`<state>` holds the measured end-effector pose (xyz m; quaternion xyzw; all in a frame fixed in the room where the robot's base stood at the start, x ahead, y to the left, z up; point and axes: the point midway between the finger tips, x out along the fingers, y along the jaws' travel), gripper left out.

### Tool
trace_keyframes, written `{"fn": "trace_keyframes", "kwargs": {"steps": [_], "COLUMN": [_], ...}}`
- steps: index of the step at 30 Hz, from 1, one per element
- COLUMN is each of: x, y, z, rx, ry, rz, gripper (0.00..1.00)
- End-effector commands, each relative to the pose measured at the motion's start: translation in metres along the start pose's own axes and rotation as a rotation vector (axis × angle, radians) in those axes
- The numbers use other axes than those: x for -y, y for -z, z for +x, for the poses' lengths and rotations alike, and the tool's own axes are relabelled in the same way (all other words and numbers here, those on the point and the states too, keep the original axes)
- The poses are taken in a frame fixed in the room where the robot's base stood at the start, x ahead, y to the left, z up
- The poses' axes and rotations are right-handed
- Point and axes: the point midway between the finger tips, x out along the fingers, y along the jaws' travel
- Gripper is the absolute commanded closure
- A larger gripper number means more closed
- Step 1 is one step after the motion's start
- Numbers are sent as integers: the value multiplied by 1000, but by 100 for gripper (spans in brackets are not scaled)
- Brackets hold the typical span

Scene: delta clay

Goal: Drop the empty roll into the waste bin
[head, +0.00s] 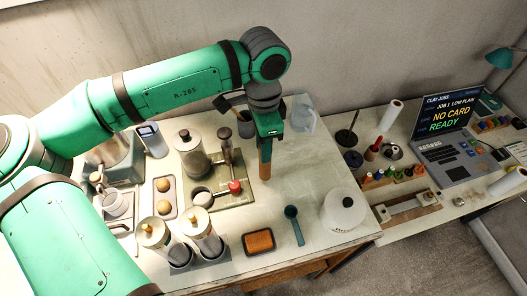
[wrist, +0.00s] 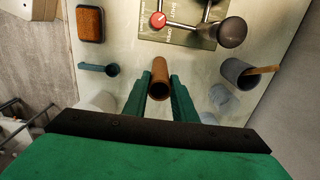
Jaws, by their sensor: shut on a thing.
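My gripper (head: 267,142) is shut on a brown cardboard roll (head: 265,170) and holds it upright over the bench's pale top, right of the green machine plate. In the wrist view the roll (wrist: 160,78) shows its hollow end between the two green fingers of my gripper (wrist: 160,92). I cannot tell whether the roll's lower end touches the bench. I cannot make out a waste bin for certain in either view.
A blue scoop (head: 293,222) and an orange-brown sponge (head: 259,241) lie in front. A clear jug (head: 303,116) stands behind. A lower side bench holds a laptop (head: 446,132).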

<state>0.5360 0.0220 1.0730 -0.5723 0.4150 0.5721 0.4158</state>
Motion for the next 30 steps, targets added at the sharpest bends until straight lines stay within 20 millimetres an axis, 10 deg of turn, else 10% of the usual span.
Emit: {"fn": "trace_keyframes", "kwargs": {"steps": [18, 19, 21, 30], "x": [-2, -2, -2, -2], "y": [0, 0, 0, 0], "z": [28, 28, 28, 27], "rx": [0, 1, 1, 1], "ry": [-2, -1, -1, -1], "rz": [0, 0, 0, 0], "gripper": [100, 71, 57, 57]}}
